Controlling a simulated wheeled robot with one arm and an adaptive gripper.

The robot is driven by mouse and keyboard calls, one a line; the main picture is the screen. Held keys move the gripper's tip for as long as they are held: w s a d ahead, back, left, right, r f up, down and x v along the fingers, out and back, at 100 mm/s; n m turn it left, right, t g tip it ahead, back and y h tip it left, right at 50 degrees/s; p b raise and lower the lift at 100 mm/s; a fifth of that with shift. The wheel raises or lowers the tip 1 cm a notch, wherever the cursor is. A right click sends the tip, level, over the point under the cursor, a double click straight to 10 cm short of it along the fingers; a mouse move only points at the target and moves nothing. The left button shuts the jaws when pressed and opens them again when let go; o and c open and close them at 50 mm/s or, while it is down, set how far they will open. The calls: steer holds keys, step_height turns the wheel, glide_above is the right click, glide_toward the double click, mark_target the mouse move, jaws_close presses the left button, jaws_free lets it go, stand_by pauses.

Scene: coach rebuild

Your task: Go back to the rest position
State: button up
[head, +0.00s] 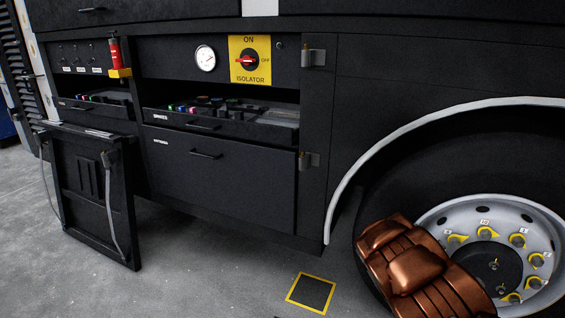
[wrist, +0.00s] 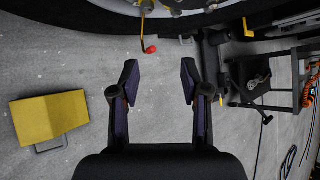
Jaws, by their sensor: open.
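My gripper (wrist: 159,82) is open and empty in the wrist view. Its two dark fingers stand apart over the grey floor, below the wheel (wrist: 180,8) at the top of the picture. Nothing is between the fingers. In the head view, my copper-coloured arm (head: 415,268) covers the lower left of the wheel (head: 530,215), and the gripper itself does not show there.
A yellow wheel chock (wrist: 48,117) lies on the floor at left. A dark stand (wrist: 268,88) with an orange coiled hose is at right. An open flap (head: 90,195) hangs below the coach lockers. A yellow-edged floor square (head: 312,292) lies clear.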

steer(key=s+d+r+m+g+h+p, duration=0.15)
steer(key=s+r+m, duration=0.3)
steer(key=r, duration=0.65)
steer(key=s+d+r+m+g+h+p, duration=0.1)
steer(key=s+d+r+m+p, duration=0.15)
steer(key=r+m, duration=0.6)
steer(key=s+a+r+m+g+y+p, duration=0.1)
steer(key=s+a+r+m+p, duration=0.2)
steer(key=s+r, duration=0.35)
steer(key=s+a+r+m+g+y+p, duration=0.1)
steer(key=s+a+r+m+p, duration=0.1)
steer(key=s+r+m, duration=0.4)
steer(key=s+a+r+m+y+p, duration=0.3)
steer(key=s+a, duration=0.4)
steer(key=a, duration=0.2)
steer(key=s+a+r+m+g+y+p, duration=0.1)
steer(key=s+a+r+m+y+p, duration=0.2)
steer(key=s+a, duration=0.4)
steer(key=s+a+r+m+y+p, duration=0.4)
steer(key=s+a, duration=0.3)
steer(key=a, duration=0.6)
steer(key=shift+s+a+r, duration=0.15)
steer(key=shift+s+r, duration=0.15)
steer(key=shift+r, duration=0.1)
steer(key=shift+d+g, duration=0.2)
steer(key=shift+g, duration=0.05)
